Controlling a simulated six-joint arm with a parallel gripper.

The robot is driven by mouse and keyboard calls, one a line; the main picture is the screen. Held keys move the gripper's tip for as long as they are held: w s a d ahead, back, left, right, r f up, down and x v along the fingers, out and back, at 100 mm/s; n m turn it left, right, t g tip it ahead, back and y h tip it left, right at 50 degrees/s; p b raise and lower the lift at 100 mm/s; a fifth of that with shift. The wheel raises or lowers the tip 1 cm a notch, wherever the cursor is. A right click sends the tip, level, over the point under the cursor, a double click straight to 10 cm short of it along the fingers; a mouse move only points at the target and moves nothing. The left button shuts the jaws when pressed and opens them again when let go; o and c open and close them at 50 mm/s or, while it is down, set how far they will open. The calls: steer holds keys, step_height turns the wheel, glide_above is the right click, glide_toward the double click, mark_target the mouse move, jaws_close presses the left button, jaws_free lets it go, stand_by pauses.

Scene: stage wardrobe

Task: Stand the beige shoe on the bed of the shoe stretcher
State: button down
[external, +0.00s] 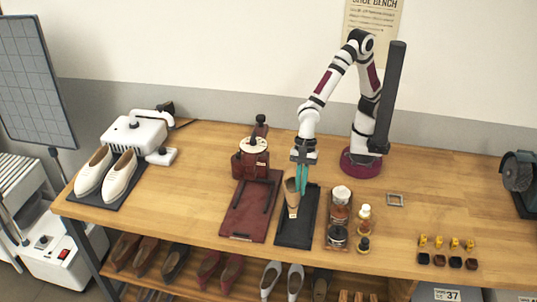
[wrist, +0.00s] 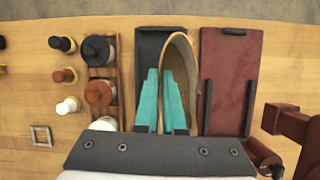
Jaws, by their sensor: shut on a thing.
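In the wrist view my gripper (wrist: 162,78) is shut on the shoe's left side wall, and the open shoe (wrist: 181,55) extends right of the fingers. I cannot tell whether the sole touches the tray. The dark red shoe stretcher (external: 251,163) stands just left, its flat bed (external: 240,222) empty between black rails. The bed also shows right of the shoe in the wrist view (wrist: 226,60).
A wooden rack (external: 330,217) of jars stands right of the tray, with small bottles (external: 364,226) beside it. A pair of cream shoes (external: 121,174) sits on a dark mat at far left. The bench is clear behind the jars, apart from a small metal frame (external: 395,200).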

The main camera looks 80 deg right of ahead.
step_height(320, 180, down, 6)
steer(key=s+a, duration=0.1)
steer(key=a, duration=0.1)
steer(key=shift+s+a+r, duration=0.2)
steer(key=shift+s+a, duration=0.2)
steer(key=c, duration=1)
jaws_free()
steer(key=shift+f, duration=0.1)
steer(key=a+v, duration=0.1)
steer(key=v, duration=1.4)
steer(key=w+d+r+n+h, duration=0.15)
steer(key=d+n, duration=0.45)
steer(key=d, duration=1.2)
steer(key=s+d+n, duration=0.2)
steer(key=d, duration=0.2)
steer(key=s+d+f+n+h, duration=0.1)
steer(key=s+d+n, duration=0.2)
steer(key=d, duration=0.1)
steer(key=s+d+f+n, duration=0.1)
steer(key=s+d+n, duration=0.1)
steer(key=d, duration=0.2)
steer(key=shift+s+f, duration=0.15)
steer(key=shift+s, duration=0.15)
